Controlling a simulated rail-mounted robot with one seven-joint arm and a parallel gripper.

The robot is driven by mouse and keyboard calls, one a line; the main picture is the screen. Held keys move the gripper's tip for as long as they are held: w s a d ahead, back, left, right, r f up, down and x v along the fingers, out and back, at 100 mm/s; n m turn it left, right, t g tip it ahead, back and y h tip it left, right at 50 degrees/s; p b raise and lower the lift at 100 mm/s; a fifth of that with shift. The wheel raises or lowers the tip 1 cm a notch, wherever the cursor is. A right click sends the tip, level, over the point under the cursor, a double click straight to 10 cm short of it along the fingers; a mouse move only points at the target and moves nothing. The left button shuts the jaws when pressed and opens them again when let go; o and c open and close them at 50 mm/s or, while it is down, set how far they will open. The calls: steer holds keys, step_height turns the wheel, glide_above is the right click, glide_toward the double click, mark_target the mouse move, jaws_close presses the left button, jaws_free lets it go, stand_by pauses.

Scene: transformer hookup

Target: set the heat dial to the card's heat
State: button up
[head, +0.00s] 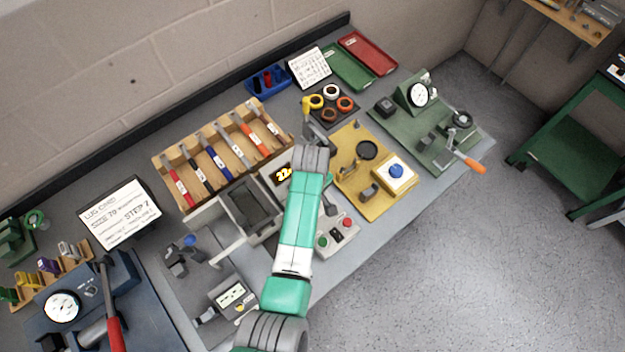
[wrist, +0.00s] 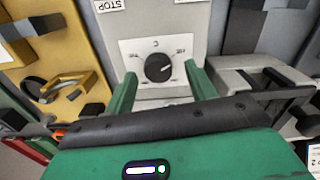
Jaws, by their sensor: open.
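The heat dial (wrist: 158,68) is a round black knob with a pale pointer line, on a white plate with small marks. The plate is on a grey panel. My gripper (wrist: 162,76) is open, one green finger on each side of the dial; I cannot tell whether either touches it. In the head view my arm hides the dial and fingertips. A lit yellow display (head: 283,173) shows beside my arm, partly hidden. A lug card (head: 120,212) stands at left, with a size and a step line. A second card (head: 308,67) at the back is too small to read.
A grey open-topped box (head: 250,205) stands left of my arm. A button box (head: 345,235) with green and red buttons is at right. A yellow fixture (head: 350,150) and a green gauge stand (head: 415,125) lie farther right. A rack of coloured-handled tools (head: 160,165) is behind.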

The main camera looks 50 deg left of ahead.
steer(key=shift+w+f, duration=0.1)
steer(key=shift+f, duration=0.45)
steer(key=c, duration=1)
